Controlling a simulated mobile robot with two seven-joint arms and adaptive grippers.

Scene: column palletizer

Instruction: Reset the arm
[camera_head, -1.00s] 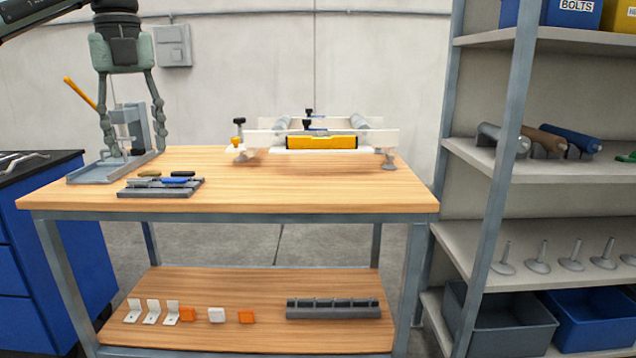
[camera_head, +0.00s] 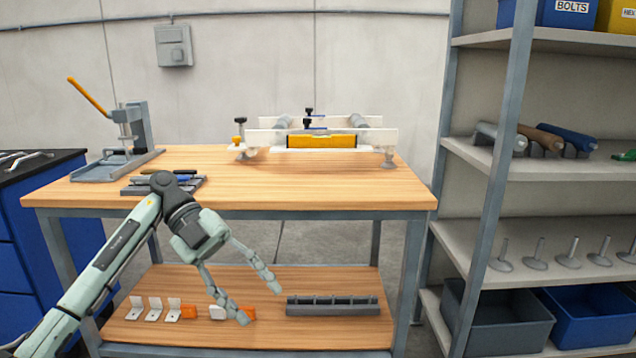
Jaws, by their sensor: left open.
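My left arm comes in from the lower left of the head view. Its left gripper (camera_head: 258,297) is open and empty, with its two fingers spread and pointing down to the right. It hangs in front of the workbench (camera_head: 310,190), below the tabletop's front edge in the picture. The fingers overlap the view of the lower shelf (camera_head: 240,335) and hide part of a white block (camera_head: 219,313) and an orange block (camera_head: 246,312). I cannot tell any contact with them. My right gripper does not show.
A lever press (camera_head: 130,140), a tool tray (camera_head: 135,188) partly behind my arm, and a roller frame with a yellow level (camera_head: 322,141) stand on the tabletop. A grey slotted rack (camera_head: 333,306) lies on the lower shelf. Shelving (camera_head: 497,180) stands right, a blue cabinet (camera_head: 30,240) left.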

